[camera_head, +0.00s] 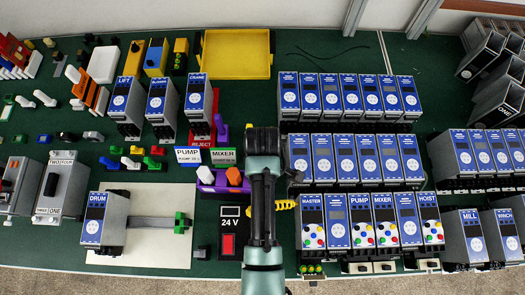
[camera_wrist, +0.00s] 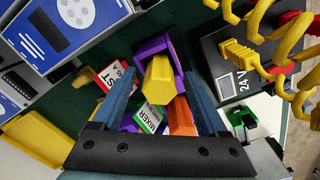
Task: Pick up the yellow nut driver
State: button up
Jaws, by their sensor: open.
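The yellow nut driver (camera_wrist: 158,80) shows in the wrist view as a six-sided yellow handle, end toward the camera, in a purple holder (camera_wrist: 155,47). My gripper (camera_wrist: 160,76) is open, with one blue finger on each side of the handle. I cannot tell whether the fingers are level with it or above it. An orange handle (camera_wrist: 182,118) is close beside it, by the right finger. In the head view the purple holder (camera_head: 215,187) shows left of my arm, with the orange handle (camera_head: 234,177); my arm seems to hide the yellow one.
A black 24 V box (camera_head: 228,240) and a yellow coiled cord (camera_wrist: 288,40) are beside the holder. PUMP (camera_head: 188,156) and MIXER (camera_head: 222,156) labels lie behind it. Blue-faced modules (camera_head: 345,155) stand in rows to the right. A yellow tray (camera_head: 236,74) is at the back.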

jog(key=shift+c, duration=0.3)
grip_shut()
jog(key=shift+r, duration=0.15)
notch_tip(320, 180, up, 10)
jog(key=shift+f+b, duration=0.1)
jog(key=shift+b, duration=0.65)
jog(key=c, duration=0.6)
grip_release()
jog(key=shift+c, duration=0.2)
grip_shut()
